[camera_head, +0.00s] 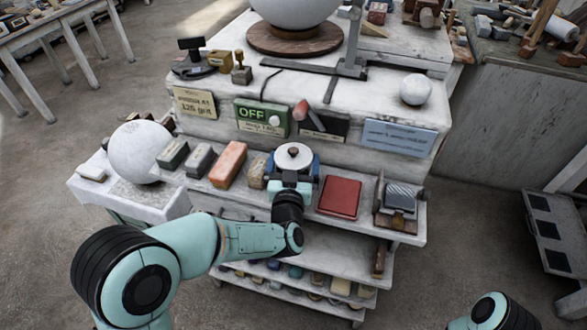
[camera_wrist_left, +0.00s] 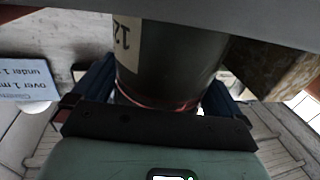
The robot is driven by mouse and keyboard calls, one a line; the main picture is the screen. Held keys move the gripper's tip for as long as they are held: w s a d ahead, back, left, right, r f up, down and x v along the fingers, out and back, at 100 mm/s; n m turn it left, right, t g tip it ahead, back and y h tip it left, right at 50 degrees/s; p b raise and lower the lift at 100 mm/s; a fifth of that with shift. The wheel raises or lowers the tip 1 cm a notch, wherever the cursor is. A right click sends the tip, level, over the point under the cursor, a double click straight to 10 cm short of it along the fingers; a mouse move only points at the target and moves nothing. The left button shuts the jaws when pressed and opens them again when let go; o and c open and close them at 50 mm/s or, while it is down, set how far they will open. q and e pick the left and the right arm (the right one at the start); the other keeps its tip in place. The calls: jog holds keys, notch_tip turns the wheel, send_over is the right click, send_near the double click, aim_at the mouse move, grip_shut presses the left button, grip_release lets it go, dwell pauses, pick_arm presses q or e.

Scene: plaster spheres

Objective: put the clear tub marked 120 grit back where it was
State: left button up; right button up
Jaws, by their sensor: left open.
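The tub (camera_head: 293,153), seen from above in the head view as a round white lid with a dark knob, is at the middle of the upper shelf. In the left wrist view the tub (camera_wrist_left: 172,62) is a dark-looking cylinder with a pale label; only "12" reads, upside down. My left gripper (camera_head: 292,174) is open, with its blue fingers on either side of the tub. Whether they touch it, and whether its base rests on the shelf, I cannot tell. My right gripper is out of view.
On the shelf (camera_head: 352,222), an orange-brown block (camera_head: 228,164) and a tan block (camera_head: 257,170) are left of the tub. A red pad (camera_head: 340,197) and a grey block on a stand (camera_head: 400,197) are right. A white sphere (camera_head: 140,152) stands far left.

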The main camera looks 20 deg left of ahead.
pick_arm(q)
jog(key=c, duration=0.8)
jog(key=shift+c, duration=0.2)
